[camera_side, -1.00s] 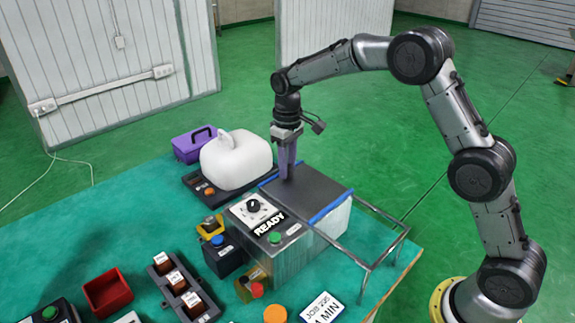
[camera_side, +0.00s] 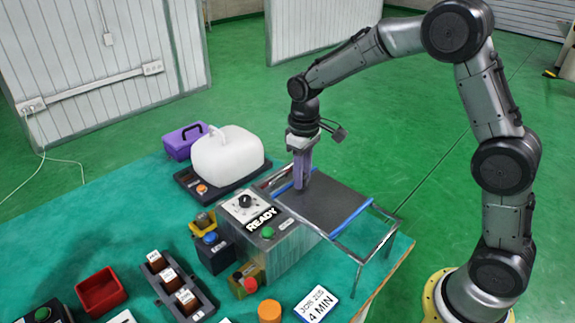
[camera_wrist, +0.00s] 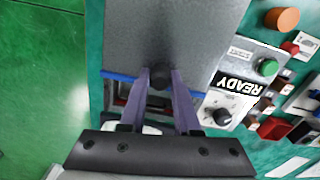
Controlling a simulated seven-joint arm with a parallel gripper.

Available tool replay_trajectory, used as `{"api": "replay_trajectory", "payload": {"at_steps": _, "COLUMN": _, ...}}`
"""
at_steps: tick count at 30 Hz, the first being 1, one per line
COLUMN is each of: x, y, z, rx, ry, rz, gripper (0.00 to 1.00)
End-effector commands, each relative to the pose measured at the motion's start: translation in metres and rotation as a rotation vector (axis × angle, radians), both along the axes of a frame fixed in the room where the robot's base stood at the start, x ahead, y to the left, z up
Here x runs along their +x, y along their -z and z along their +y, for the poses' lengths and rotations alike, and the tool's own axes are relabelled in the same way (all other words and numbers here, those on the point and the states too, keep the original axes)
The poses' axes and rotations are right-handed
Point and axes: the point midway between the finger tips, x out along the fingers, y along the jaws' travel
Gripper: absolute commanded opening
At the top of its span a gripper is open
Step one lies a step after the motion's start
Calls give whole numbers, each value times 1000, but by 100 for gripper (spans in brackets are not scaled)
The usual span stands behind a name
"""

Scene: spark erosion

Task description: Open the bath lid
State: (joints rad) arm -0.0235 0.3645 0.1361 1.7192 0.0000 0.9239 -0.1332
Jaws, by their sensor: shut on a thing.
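The bath lid (camera_side: 338,207) is a flat dark grey plate with blue edges, lying level on a metal rail frame (camera_side: 385,235) over the bath box (camera_side: 275,255). It is partly slid to the right, overhanging the rails beyond the box. In the wrist view the lid (camera_wrist: 190,35) fills the upper middle, and a dark gap (camera_wrist: 125,92) shows beyond its blue edge. My gripper (camera_side: 301,183) points down at the lid's left end. In the wrist view my gripper (camera_wrist: 160,82) is shut on the lid's dark round knob (camera_wrist: 161,74).
A control panel reading READY (camera_side: 262,218) has a dial and a green button (camera_side: 268,232). A white jug (camera_side: 228,155) and a purple box (camera_side: 185,140) stand behind left. A job card (camera_side: 317,303) and an orange cylinder (camera_side: 269,311) lie in front. Open floor is to the right.

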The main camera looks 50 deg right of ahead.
Motion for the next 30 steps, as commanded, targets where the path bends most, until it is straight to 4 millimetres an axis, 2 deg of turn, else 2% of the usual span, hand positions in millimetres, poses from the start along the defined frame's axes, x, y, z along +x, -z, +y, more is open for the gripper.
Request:
{"api": "replay_trajectory", "payload": {"at_steps": 3, "x": -25, "y": -3, "z": 0, "rx": 0, "ry": 0, "rz": -5, "gripper": 0}}
{"api": "replay_trajectory", "payload": {"at_steps": 9, "x": -55, "y": -3, "z": 0, "rx": 0, "ry": 0, "rz": -6, "gripper": 0}}
{"api": "replay_trajectory", "payload": {"at_steps": 14, "x": -63, "y": -3, "z": 0, "rx": 0, "ry": 0, "rz": -8, "gripper": 0}}
{"api": "replay_trajectory", "payload": {"at_steps": 22, "x": -62, "y": -3, "z": 0, "rx": 0, "ry": 0, "rz": -9, "gripper": 0}}
{"api": "replay_trajectory", "payload": {"at_steps": 23, "x": -62, "y": -3, "z": 0, "rx": 0, "ry": 0, "rz": -9, "gripper": 34}}
{"api": "replay_trajectory", "payload": {"at_steps": 27, "x": -63, "y": -2, "z": 0, "rx": 0, "ry": 0, "rz": -7, "gripper": 59}}
{"api": "replay_trajectory", "payload": {"at_steps": 30, "x": -63, "y": -1, "z": 0, "rx": 0, "ry": 0, "rz": -5, "gripper": 61}}
